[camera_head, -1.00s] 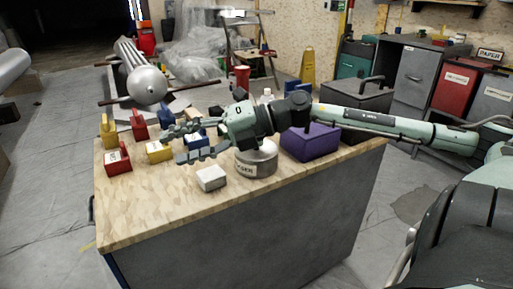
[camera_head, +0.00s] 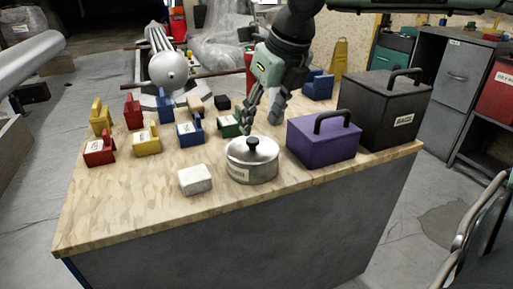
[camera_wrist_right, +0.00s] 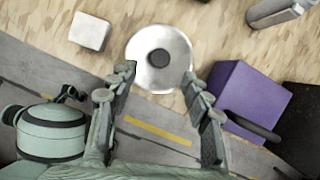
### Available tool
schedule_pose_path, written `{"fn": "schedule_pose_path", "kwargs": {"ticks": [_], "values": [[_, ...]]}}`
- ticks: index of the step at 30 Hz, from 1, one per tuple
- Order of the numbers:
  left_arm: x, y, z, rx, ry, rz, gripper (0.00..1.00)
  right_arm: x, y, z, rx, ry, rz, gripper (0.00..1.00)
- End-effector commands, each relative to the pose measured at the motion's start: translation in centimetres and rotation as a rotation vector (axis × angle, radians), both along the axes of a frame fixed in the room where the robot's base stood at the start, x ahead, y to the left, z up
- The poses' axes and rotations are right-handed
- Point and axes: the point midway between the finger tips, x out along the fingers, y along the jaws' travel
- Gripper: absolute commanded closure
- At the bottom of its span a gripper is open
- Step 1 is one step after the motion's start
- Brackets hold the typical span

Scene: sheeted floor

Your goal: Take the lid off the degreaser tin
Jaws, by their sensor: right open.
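The degreaser tin (camera_head: 250,172) is a round silver tin near the front of the wooden-topped bench. My right gripper (camera_head: 262,127) points down just above and behind the tin in the head view. In the wrist view the right gripper (camera_wrist_right: 160,80) is open, its fingers spread on either side of the lid (camera_wrist_right: 150,75) and apart from the knob (camera_wrist_right: 159,58). My left gripper is not in view.
A purple box (camera_head: 322,141) with a black handle stands right of the tin, with a larger dark box (camera_head: 385,110) behind it. A white block (camera_head: 195,180) lies left of the tin. Several small coloured boxes, such as a green one (camera_head: 229,124), stand behind and left. The bench's front left is clear.

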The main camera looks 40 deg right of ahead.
Motion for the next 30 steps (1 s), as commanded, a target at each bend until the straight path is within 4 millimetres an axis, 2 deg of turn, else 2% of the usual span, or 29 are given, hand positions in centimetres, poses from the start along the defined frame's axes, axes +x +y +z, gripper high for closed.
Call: {"fn": "schedule_pose_path", "kwargs": {"ticks": [12,21,30], "values": [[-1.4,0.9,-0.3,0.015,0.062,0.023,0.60,2.0,-0.1,-5.1,0.002,0.003,0.000,0.51],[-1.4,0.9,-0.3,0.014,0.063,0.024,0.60,2.3,0.0,-5.6,0.004,-0.003,-0.001,0.51],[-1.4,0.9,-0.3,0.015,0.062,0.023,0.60,2.3,-0.1,-5.6,0.004,-0.002,-0.001,0.87]]}}
